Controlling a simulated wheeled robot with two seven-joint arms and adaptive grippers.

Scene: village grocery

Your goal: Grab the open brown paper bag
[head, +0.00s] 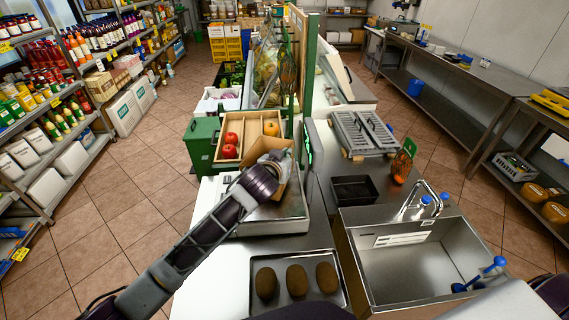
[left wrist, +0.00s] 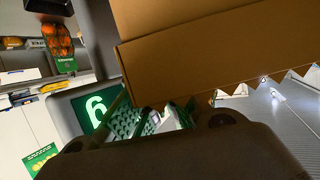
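The brown paper bag (head: 282,186) is at the metal scale plate on the counter, partly hidden behind my left gripper in the head view. In the left wrist view the bag (left wrist: 215,45) fills the upper right, very close, with a zigzag edge along its lower side. My left gripper (head: 268,163) is right at the bag, its arm reaching in from the lower left. Its fingertips are hard to make out, and I cannot tell whether they close on the paper. My right gripper is not in the head view.
A wooden crate (head: 247,121) with red and orange fruit stands just behind the bag. A dark post with a green display (head: 310,150) rises close to its right. A tray (head: 252,304) of brown loaves lies in front, and a metal sink (head: 420,270) is at right.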

